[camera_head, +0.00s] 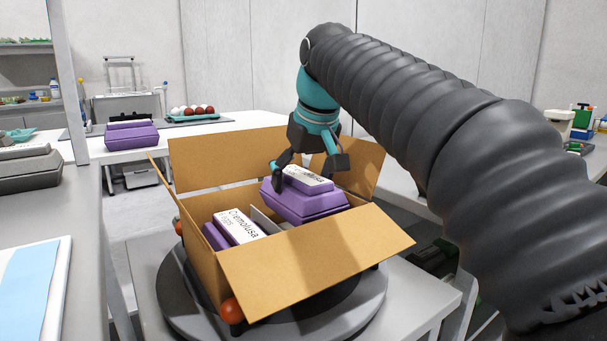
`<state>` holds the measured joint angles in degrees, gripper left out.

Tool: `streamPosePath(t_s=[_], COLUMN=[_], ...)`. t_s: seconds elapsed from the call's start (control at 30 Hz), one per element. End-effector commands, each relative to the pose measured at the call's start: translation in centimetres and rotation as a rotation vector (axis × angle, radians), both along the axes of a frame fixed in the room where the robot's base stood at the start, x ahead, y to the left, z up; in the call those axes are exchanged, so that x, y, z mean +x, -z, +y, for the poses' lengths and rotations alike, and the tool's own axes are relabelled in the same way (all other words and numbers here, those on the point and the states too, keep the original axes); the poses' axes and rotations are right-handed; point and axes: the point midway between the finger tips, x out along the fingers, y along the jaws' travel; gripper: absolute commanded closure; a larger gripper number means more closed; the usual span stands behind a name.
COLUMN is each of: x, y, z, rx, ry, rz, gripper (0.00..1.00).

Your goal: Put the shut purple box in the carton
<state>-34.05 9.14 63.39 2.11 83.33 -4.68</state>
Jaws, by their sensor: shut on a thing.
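My gripper (310,172) is shut on a purple egg box (305,204) with a white label on top. The box looks shut and roughly level. It is at the mouth of the open cardboard carton (315,250), toward its back right part; I cannot tell whether it touches anything below. Another purple box (213,237) with a white label reading "Cremolusa" sits inside the carton on the left, beside a pale divider (265,222). The carton's flaps are folded outward. The carton's floor is hidden.
The carton stands on a round grey turntable (180,305). Another purple box (131,135) lies on the back table, near a tray of red and white eggs (194,112). A grey counter (75,210) runs along the left. My arm covers the right side.

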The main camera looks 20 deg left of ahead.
Motion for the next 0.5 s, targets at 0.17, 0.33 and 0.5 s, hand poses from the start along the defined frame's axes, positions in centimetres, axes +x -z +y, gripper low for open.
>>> streamPosePath(t_s=[0.17, 0.33, 0.5], x=[0.0, 0.0, 0.0], y=[1.7, 3.1, 4.2], z=[0.0, 0.0, 0.0], rx=[0.001, 0.001, 0.002], ry=[0.0, 0.0, -0.001], rz=[-0.002, -0.002, -0.003], gripper=[0.49, 0.49, 0.49])
